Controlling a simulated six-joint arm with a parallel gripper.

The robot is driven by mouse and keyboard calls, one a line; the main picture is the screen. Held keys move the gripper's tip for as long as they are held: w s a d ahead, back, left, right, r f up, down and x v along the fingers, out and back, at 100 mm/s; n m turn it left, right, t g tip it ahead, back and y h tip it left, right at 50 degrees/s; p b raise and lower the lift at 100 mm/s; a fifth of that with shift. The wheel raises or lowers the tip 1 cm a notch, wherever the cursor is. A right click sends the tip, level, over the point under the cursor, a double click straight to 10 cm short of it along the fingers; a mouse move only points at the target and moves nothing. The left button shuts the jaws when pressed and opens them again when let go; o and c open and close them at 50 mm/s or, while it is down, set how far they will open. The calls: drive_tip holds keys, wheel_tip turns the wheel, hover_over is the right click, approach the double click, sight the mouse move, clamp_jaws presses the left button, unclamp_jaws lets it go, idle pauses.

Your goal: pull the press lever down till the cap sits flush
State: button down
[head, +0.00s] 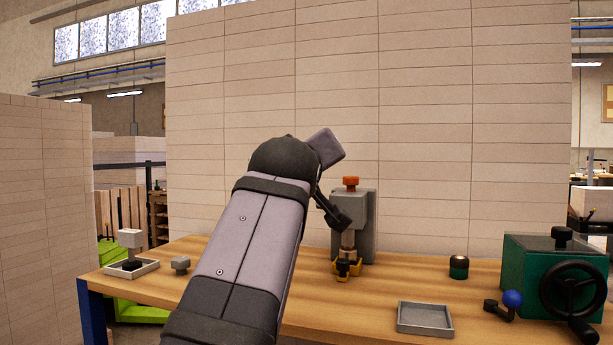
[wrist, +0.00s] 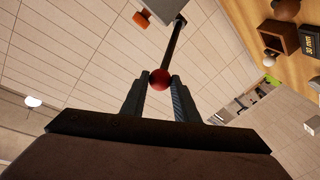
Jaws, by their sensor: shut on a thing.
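The press (head: 367,225) is a grey upright block with an orange-red knob on top, at the back of the bench in the head view. Its lever (wrist: 174,45) shows in the wrist view as a dark rod ending in a red ball. My gripper (wrist: 160,84) is shut on this red ball (wrist: 160,78), with one finger on either side. Below the press ram, a yellow holder (head: 343,275) bears a small dark part. I cannot tell how the cap sits there. My arm hides part of the bench, and the ball is not clear in the head view.
On the wooden bench (head: 400,276), a grey tray (head: 425,319) lies front right. A dark green jar (head: 459,267), a blue-knobbed handle (head: 512,299) and a green box with a handwheel (head: 535,265) stand further right. A small tray (head: 145,268) is at left.

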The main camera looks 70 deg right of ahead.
drive_tip(key=shift+a, duration=0.1)
idle(0.4)
drive_tip(key=c, duration=1.4)
unclamp_jaws()
drive_tip(key=b+v, duration=0.1)
drive_tip(key=v, duration=0.6)
drive_tip(key=shift+a+f, duration=0.1)
drive_tip(key=shift+a, duration=0.1)
